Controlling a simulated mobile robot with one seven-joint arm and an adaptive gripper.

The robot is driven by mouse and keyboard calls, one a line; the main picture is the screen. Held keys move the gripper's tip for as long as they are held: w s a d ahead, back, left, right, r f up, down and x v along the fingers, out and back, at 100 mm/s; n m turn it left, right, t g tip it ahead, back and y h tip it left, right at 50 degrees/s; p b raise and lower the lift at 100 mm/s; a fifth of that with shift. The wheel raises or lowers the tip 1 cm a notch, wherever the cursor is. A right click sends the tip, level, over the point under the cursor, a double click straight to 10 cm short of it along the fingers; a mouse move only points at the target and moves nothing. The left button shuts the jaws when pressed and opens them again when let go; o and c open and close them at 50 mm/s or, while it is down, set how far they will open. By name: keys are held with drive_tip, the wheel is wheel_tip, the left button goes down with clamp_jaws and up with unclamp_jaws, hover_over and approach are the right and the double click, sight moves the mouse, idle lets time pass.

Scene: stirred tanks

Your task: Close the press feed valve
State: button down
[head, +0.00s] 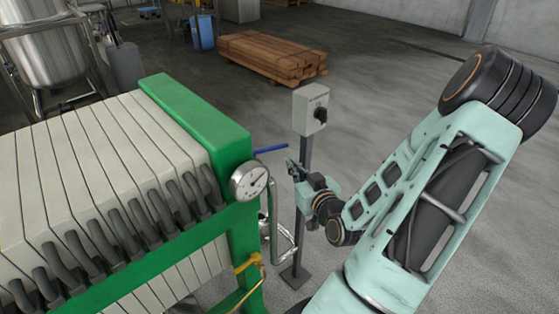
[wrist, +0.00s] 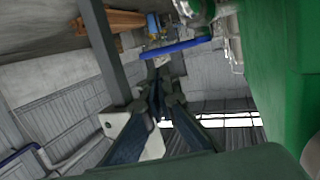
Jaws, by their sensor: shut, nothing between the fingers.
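A blue lever handle (head: 270,149) sticks out sideways from the green end of the filter press (head: 205,125). In the wrist view the blue lever (wrist: 175,47) lies across the picture just beyond my fingertips, with metal pipework at its right end. My gripper (head: 293,168) is beside the lever's free end, a little to its right in the head view. In the wrist view my gripper (wrist: 158,78) is shut and empty, and I see no clear contact with the lever. The valve body is mostly hidden behind the green frame. A yellow lever (head: 247,263) sits lower on the frame.
A grey control box with a black knob (head: 311,108) stands on a post (head: 305,185) close behind my gripper. A round gauge (head: 249,181) sits on the press corner. Steel pipework (head: 285,245) is below. A stack of planks (head: 270,58) lies farther back, with clear floor around it.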

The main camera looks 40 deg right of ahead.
sight(278, 146)
drive_tip(key=b+x, duration=0.6)
drive_tip(key=x, duration=0.4)
drive_tip(key=shift+w+a+f, duration=0.15)
drive_tip(key=shift+w, duration=0.05)
drive_tip(key=shift+w, duration=0.1)
drive_tip(key=shift+w+d+b, duration=0.35)
drive_tip(key=shift+w+d, duration=0.1)
drive_tip(key=shift+w, duration=0.25)
drive_tip(key=shift+w+d+b, duration=0.35)
drive_tip(key=shift+w+d, duration=0.1)
drive_tip(key=shift+w, duration=0.25)
